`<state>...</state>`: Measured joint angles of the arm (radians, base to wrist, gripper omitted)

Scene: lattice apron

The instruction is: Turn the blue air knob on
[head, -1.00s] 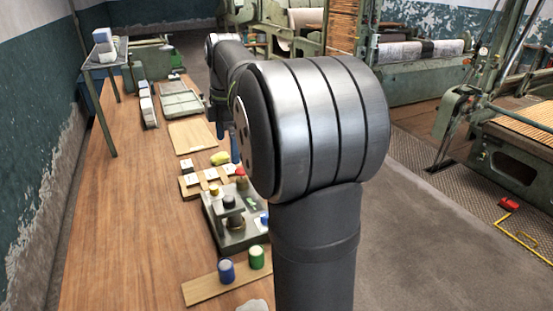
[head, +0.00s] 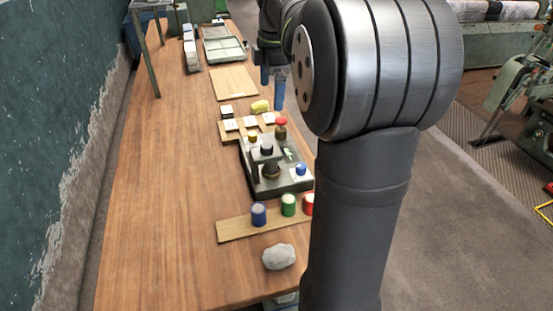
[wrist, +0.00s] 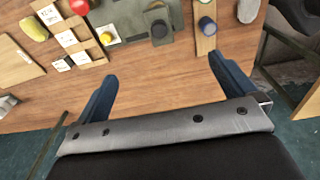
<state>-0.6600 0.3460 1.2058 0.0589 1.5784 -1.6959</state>
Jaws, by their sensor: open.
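The blue knob (head: 301,169) sits on the right front corner of a dark grey-green control unit (head: 291,184) on the bench. The unit also carries red, orange and black knobs. I cannot tell the blue knob's setting. My gripper (head: 272,86) shows blue fingers beyond the unit, at the upper middle of the head view. In the wrist view my gripper (wrist: 162,68) is open and empty, with bare wood between the fingers. The unit (wrist: 125,18) is partly in that view, at the top edge; the blue knob does not show there.
A wooden board (head: 236,228) in front holds blue (head: 259,214), green (head: 288,205) and red cylinders. A grey stone (head: 279,257) lies nearer. Labelled tiles (head: 250,122) and a yellow object (head: 260,106) lie behind the unit. The bench's left side is clear.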

